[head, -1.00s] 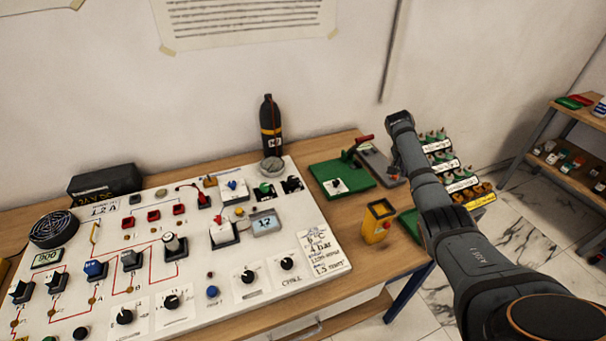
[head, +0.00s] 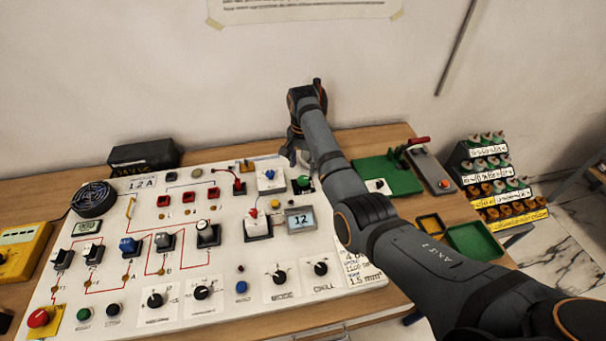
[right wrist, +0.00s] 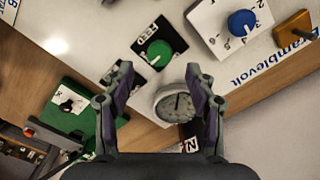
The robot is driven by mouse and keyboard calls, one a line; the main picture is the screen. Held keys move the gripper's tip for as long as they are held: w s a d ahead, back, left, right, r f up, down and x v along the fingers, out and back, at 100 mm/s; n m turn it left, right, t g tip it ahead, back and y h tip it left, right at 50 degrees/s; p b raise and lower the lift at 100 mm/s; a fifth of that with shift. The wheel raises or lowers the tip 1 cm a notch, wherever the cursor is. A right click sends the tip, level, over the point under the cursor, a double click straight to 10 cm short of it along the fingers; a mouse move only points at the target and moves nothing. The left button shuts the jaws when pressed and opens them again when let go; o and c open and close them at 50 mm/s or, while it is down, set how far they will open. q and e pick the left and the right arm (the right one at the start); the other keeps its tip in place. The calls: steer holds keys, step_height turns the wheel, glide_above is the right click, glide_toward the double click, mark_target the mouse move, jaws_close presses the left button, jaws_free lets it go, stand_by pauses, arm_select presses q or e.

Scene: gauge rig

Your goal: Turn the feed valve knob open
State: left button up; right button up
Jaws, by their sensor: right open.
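The feed valve knob is the round green knob (right wrist: 158,52) on a black square plate with a "FEED" label in the right wrist view. In the head view the green knob (head: 303,180) shows just below my right gripper (head: 298,152), near the board's back edge. In the right wrist view my right gripper (right wrist: 158,74) is open and empty, its fingertips apart. The knob lies just beyond the fingertips, and a round dial gauge (right wrist: 174,103) shows between the fingers. I cannot tell the height above the board. My left gripper is not in view.
A blue knob (right wrist: 242,22) on a white plate is beside the feed knob. A green block with a black knob (right wrist: 68,105) lies on the other side. The white board (head: 115,210) carries several switches and dials. My right arm hides part of the board's right side.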

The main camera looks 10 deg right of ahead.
mark_target(303, 179)
step_height(303, 179, down, 5)
steer(key=shift+d+f, duration=0.1)
steer(key=shift+f, duration=0.3)
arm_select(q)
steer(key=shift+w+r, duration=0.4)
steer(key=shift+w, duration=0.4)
arm_select(e)
steer(key=shift+c, duration=0.2)
steer(key=c, duration=1.1)
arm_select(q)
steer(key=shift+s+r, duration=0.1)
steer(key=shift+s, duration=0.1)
